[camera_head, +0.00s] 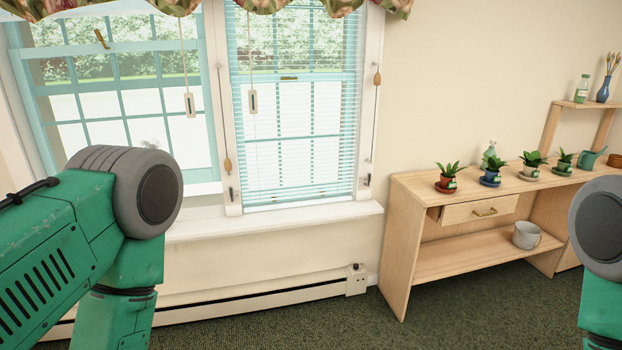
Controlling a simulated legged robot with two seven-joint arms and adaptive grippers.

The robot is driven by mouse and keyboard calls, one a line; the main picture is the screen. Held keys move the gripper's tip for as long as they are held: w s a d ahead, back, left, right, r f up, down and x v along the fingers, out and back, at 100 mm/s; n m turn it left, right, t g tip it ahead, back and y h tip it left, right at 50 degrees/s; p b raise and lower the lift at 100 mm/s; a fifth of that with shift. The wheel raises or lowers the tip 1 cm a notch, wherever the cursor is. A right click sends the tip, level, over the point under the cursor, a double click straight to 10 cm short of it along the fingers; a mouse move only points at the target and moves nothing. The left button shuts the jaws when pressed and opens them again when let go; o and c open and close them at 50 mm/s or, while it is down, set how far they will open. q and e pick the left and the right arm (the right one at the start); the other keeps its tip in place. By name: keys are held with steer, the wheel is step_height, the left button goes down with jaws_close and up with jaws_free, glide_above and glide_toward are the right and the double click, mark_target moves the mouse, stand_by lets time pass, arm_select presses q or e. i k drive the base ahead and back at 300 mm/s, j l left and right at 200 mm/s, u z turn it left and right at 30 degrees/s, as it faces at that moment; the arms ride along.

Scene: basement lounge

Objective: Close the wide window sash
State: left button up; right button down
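The wide window is at the left, with a teal sash (122,103) of several panes. Its top rail carries a small brass latch (101,38) and sits higher than the latch rail of the narrower window beside it. The wide sash looks partly raised, with a pale strip under its right end. My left arm covers its lower left part, so most of the bottom edge is hidden. My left arm comes in from the left in front of the window, and my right arm shows at the right edge. Neither gripper is in view.
The narrower window has lowered blinds (300,125). Cords with tags and wooden pulls hang near both windows. A white sill (280,220) juts out above a baseboard heater (250,300). A wooden table (415,190) with several potted plants stands right. Carpet before it is clear.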

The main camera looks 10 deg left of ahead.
mark_target(209, 174)
steer(key=i+j+u, duration=0.2)
steer(key=i+u, duration=0.25)
steer(key=i+j+u, duration=0.1)
steer(key=i+u, duration=0.75)
steer(key=i+l+u, duration=0.15)
steer(key=u, duration=0.3)
steer(key=i+l, duration=0.05)
steer(key=i, duration=0.05)
